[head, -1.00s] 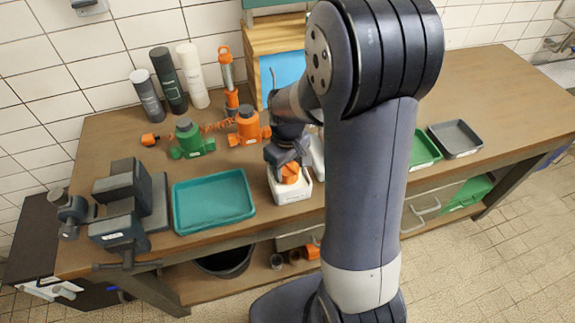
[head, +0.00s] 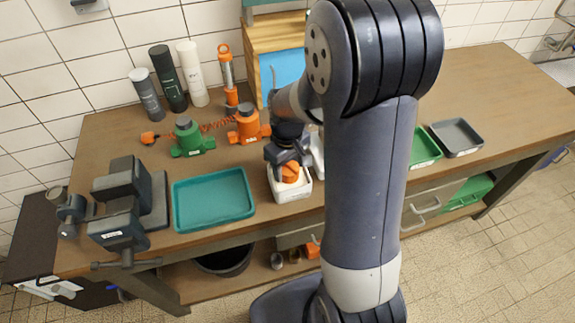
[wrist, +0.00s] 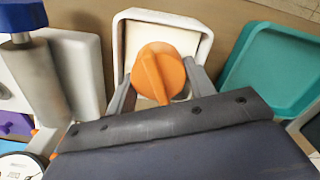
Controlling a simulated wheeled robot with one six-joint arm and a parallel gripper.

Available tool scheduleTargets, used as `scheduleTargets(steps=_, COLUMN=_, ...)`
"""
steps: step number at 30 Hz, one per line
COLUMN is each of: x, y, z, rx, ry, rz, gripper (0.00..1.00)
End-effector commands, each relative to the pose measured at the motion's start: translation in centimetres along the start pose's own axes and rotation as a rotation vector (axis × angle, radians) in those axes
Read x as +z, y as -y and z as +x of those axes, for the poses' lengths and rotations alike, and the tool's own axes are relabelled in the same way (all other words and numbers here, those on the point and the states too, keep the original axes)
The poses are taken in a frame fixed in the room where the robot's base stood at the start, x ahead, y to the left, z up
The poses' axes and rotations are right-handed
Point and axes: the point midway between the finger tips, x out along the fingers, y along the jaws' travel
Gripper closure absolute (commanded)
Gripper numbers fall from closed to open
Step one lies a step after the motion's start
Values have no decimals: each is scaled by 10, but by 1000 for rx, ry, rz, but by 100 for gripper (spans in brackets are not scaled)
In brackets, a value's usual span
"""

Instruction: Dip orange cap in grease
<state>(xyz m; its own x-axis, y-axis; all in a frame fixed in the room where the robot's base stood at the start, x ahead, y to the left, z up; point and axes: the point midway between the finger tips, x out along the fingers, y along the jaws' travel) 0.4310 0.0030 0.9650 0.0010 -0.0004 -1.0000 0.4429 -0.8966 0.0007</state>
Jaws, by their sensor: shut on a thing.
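The orange cap (head: 291,172) is a round cap with a raised grip bar. My gripper (head: 289,163) is shut on it, with a finger on either side. In the wrist view the orange cap (wrist: 158,72) sits between my gripper's fingers (wrist: 157,88), over the white square grease tub (wrist: 133,28). The white tub (head: 291,191) stands on the workbench near its front edge. Pale content shows inside the tub around the cap. The cap's underside is hidden, so I cannot tell whether it touches the grease.
A teal tray (head: 214,201) lies left of the tub, with a dark vise (head: 128,205) beyond it. A green valve (head: 191,139) and an orange valve (head: 248,125) stand behind. A green tray (head: 425,148) and a grey tray (head: 456,138) lie to the right.

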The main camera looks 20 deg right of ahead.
Motion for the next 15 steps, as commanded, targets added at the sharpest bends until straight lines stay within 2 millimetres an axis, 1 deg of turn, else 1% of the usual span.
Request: scheduleTargets(steps=15, x=0, y=0, z=7, rx=0, ry=0, rz=0, gripper=72)
